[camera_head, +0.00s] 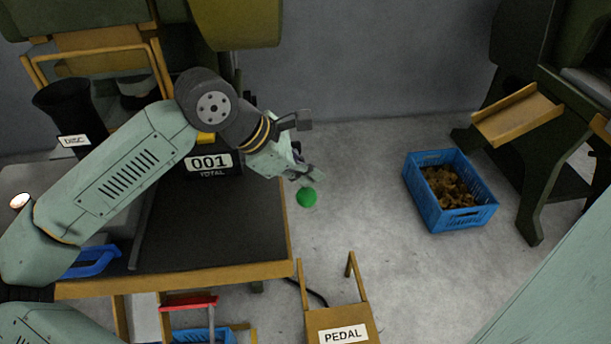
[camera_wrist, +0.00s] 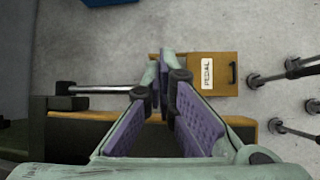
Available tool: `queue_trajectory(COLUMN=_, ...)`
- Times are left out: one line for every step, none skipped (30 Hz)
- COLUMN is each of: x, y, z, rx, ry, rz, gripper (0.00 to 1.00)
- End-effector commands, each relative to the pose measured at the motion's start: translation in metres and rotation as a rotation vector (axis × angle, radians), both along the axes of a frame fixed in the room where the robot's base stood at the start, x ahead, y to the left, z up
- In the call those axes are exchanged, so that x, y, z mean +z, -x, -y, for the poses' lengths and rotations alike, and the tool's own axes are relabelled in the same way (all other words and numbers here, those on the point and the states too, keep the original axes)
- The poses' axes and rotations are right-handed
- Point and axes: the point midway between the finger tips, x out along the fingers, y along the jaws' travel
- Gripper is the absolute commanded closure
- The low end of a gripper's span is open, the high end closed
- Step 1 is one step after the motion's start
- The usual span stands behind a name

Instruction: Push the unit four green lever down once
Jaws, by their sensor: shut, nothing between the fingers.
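A round green knob (camera_head: 307,197), which looks like the green lever's end, shows just right of the dark-topped bench in the head view. My gripper (camera_head: 312,177) is shut and empty just above the knob in that picture. I cannot tell whether they touch. The lever's shaft is mostly hidden behind my gripper. In the wrist view my gripper's purple-padded fingers (camera_wrist: 167,62) point away from the camera, and no green knob shows there. A pale rod (camera_wrist: 105,89) with dark ends lies left of the fingers. A counter (camera_head: 209,162) reads 001 TOTAL.
A wooden PEDAL box (camera_head: 318,322) stands on the floor at the front; it also shows in the wrist view (camera_wrist: 222,75). A blue crate (camera_head: 479,213) of copper-brown scrap stands right. The bench's wooden edge (camera_head: 190,278) lies below my arm.

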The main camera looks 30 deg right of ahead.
Motion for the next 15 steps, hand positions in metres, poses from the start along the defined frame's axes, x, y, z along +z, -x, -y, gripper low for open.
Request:
queue_trajectory(x=-0.0017, y=0.0002, z=-0.0003, rx=0.0, ry=-0.001, rz=0.0, gripper=1.0)
queue_trajectory(x=-0.002, y=0.0003, z=-0.0004, rx=0.0, ry=-0.001, rz=0.0, gripper=1.0)
queue_trajectory(x=-0.0024, y=0.0004, z=-0.0005, rx=0.0, ry=-0.001, rz=0.0, gripper=1.0)
queue_trajectory(x=-0.0027, y=0.0006, z=-0.0006, rx=0.0, ry=-0.001, rz=0.0, gripper=1.0)
queue_trajectory(x=-0.003, y=0.0006, z=-0.0006, rx=0.0, ry=-0.001, rz=0.0, gripper=1.0)
queue_trajectory(x=-0.0034, y=0.0007, z=-0.0007, rx=0.0, ry=-0.001, rz=0.0, gripper=1.0)
queue_trajectory(x=-0.0036, y=0.0009, z=-0.0007, rx=0.0, ry=-0.001, rz=0.0, gripper=1.0)
queue_trajectory(x=-0.004, y=0.001, z=-0.0007, rx=0.0, ry=-0.001, rz=0.0, gripper=1.0)
queue_trajectory(x=-0.0043, y=0.0011, z=-0.0008, rx=0.0, ry=-0.001, rz=0.0, gripper=1.0)
queue_trajectory(x=-0.0047, y=0.0012, z=-0.0009, rx=0.0, ry=-0.001, rz=0.0, gripper=1.0)
queue_trajectory(x=-0.005, y=0.0013, z=-0.0009, rx=0.0, ry=-0.001, rz=0.0, gripper=1.0)
queue_trajectory(x=-0.0054, y=0.0014, z=-0.0009, rx=0.0, ry=-0.001, rz=0.0, gripper=1.0)
queue_trajectory(x=-0.0057, y=0.0016, z=-0.001, rx=0.0, ry=-0.001, rz=0.0, gripper=1.0)
queue_trajectory(x=-0.006, y=0.0016, z=-0.0011, rx=0.0, ry=-0.001, rz=0.0, gripper=1.0)
queue_trajectory(x=-0.0064, y=0.0018, z=-0.0012, rx=0.0, ry=-0.001, rz=0.0, gripper=1.0)
